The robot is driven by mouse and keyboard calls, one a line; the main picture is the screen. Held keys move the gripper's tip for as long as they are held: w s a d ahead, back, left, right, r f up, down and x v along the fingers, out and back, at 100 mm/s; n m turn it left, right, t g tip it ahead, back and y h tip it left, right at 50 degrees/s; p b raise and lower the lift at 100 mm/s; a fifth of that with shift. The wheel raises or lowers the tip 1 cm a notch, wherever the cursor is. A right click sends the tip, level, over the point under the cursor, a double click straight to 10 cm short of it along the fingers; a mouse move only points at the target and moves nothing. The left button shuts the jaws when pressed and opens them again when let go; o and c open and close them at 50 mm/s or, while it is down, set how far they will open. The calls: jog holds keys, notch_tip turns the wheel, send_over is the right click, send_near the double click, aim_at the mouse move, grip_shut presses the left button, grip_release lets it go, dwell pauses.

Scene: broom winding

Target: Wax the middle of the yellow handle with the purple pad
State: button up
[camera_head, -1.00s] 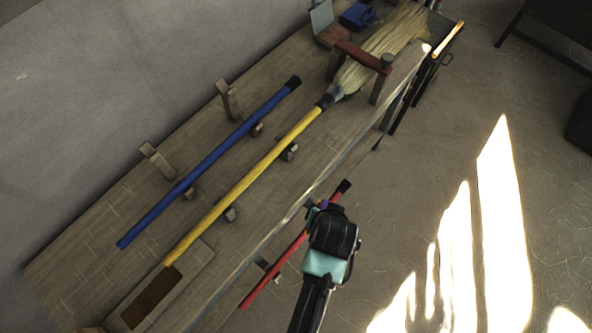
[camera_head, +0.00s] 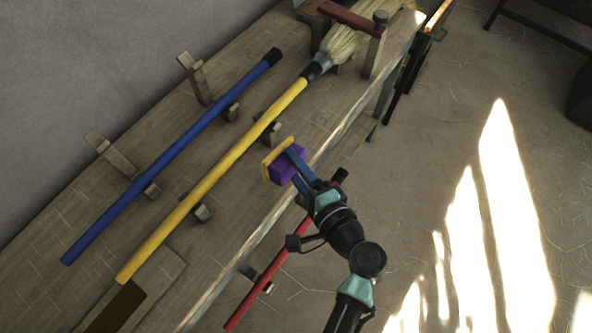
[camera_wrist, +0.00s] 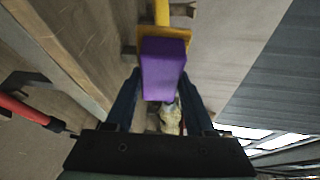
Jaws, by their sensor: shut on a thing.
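The yellow handle (camera_head: 215,178) lies slantwise along the bench on small supports, with the straw broom head (camera_head: 345,42) at its upper end. My gripper (camera_head: 294,168) is shut on the purple pad (camera_head: 287,166), which has a yellow-orange face turned toward the handle. In the head view the pad is to the right of the handle's upper middle, with a gap between them in the picture. In the wrist view the purple pad (camera_wrist: 163,68) sits between my fingers, and part of the yellow handle (camera_wrist: 161,12) shows beyond it. The pad hides the handle behind it there.
A blue handle (camera_head: 170,158) lies parallel on the left, near wooden pegs (camera_head: 196,78). A red handle (camera_head: 268,273) is along the bench's front side. A dark brown patch (camera_head: 115,308) is at the lower left. Open floor lies to the right.

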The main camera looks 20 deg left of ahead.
aim_at(264, 175)
jog(key=shift+w+a+f, duration=0.15)
jog(key=shift+w+a, duration=0.15)
jog(key=shift+a, duration=0.55)
jog(key=shift+w+a+f, duration=0.1)
jog(key=shift+w+a, duration=0.25)
jog(key=shift+a, duration=0.55)
jog(key=shift+w+a+f, duration=0.15)
jog(key=shift+w+a, duration=0.15)
jog(key=shift+a, duration=0.55)
jog(key=shift+w+a+f+b, duration=0.2)
jog(key=shift+a+b, duration=0.1)
jog(key=shift+a, duration=0.35)
jog(key=shift+s, duration=0.1)
